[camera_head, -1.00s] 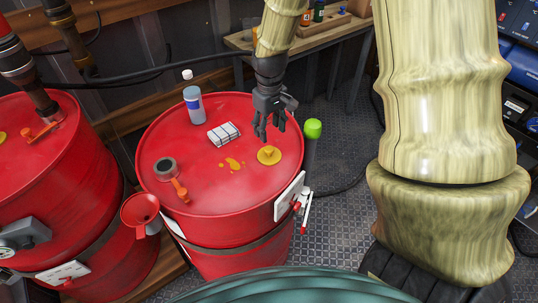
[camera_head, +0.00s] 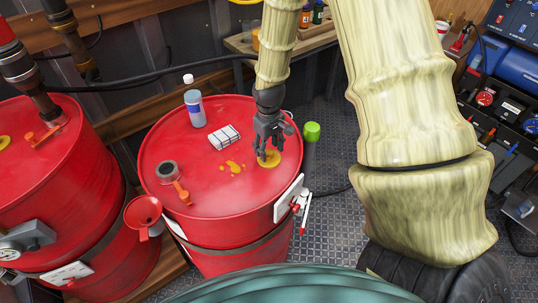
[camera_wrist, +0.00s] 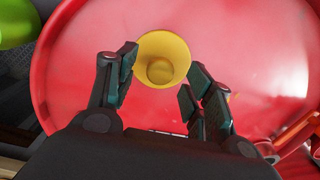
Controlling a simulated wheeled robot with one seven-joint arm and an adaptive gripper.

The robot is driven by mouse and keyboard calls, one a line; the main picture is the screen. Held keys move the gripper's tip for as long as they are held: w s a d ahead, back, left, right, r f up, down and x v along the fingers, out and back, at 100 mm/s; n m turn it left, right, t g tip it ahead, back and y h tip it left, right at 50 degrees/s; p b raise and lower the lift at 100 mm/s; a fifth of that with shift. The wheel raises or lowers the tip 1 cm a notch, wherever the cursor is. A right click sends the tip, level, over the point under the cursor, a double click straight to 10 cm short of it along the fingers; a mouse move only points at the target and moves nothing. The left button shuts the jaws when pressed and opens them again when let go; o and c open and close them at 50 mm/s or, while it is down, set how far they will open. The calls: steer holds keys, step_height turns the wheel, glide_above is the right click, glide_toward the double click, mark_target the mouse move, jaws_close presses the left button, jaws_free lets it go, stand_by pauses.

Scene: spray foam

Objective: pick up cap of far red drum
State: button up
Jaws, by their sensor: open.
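A round yellow cap (camera_head: 271,161) with a raised knob lies on top of the middle red drum (camera_head: 233,197), near its right side. My gripper (camera_head: 266,152) is open just above the cap and partly hides it in the head view. In the wrist view, the yellow cap (camera_wrist: 163,60) shows between and slightly beyond the open fingertips (camera_wrist: 160,78). I cannot tell whether a finger touches it. A second red drum (camera_head: 50,200) stands at the left, with another yellow cap (camera_head: 3,142) at the picture's edge.
On the middle drum are a bottle (camera_head: 195,108), a white-wrapped block (camera_head: 224,137), a tape roll (camera_head: 168,171) and a yellow spill (camera_head: 232,166).

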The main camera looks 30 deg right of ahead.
steer(key=shift+f+p, duration=0.3)
steer(key=shift+f, duration=0.95)
steer(key=c, duration=1)
